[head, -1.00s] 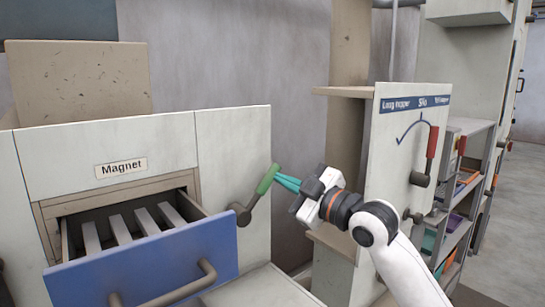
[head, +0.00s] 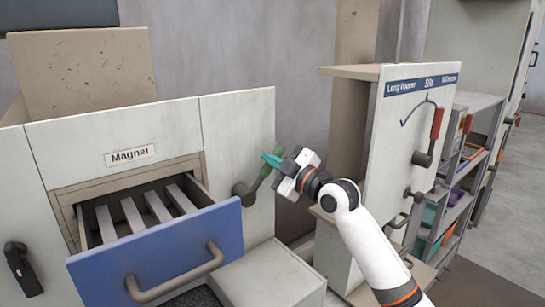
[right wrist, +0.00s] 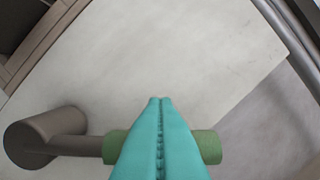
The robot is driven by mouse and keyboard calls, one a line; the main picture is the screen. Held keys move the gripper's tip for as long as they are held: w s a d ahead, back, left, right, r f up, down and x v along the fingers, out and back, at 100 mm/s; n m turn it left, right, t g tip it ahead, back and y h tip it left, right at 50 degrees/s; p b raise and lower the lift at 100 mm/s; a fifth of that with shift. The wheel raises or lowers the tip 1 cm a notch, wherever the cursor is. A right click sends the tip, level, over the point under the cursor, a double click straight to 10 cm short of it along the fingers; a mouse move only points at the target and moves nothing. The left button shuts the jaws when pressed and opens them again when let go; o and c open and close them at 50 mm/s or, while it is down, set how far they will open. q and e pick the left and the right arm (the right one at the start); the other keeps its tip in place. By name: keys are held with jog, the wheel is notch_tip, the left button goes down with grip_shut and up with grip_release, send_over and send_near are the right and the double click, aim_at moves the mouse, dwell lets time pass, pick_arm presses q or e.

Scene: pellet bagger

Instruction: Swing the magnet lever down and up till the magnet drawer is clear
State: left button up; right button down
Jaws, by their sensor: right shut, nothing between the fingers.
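The magnet lever has a green grip (head: 256,181) on a dark pivot (head: 242,195), on the pale panel right of the drawer. It tilts up and to the right. The magnet drawer (head: 165,250) has a blue front with a bar handle and stands pulled out below the "Magnet" label. Pale grey bars (head: 133,214) lie across it, with dark gaps between them. My right gripper (head: 268,160) is at the upper part of the lever, its teal fingers shut and empty. In the right wrist view the fingers (right wrist: 160,130) cover the middle of the green grip (right wrist: 207,147); contact is unclear.
A silo panel (head: 408,130) with a red-gripped lever (head: 436,124) stands to the right, near my right arm. Shelves with coloured bins (head: 455,197) are beyond it. A black handle (head: 20,268) is at the left edge. A pale ledge (head: 270,278) lies below the lever.

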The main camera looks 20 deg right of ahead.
jog(key=shift+w+f, duration=0.1)
jog(key=shift+f, duration=0.05)
jog(key=m, duration=0.1)
jog(key=d+f+m+b, duration=0.1)
jog(key=d+f+m, duration=0.1)
jog(key=m, duration=0.1)
jog(key=shift+w+d+t+h+b, duration=0.25)
jog(key=shift+w+t+h+b, duration=0.05)
jog(key=shift+w+b, duration=0.1)
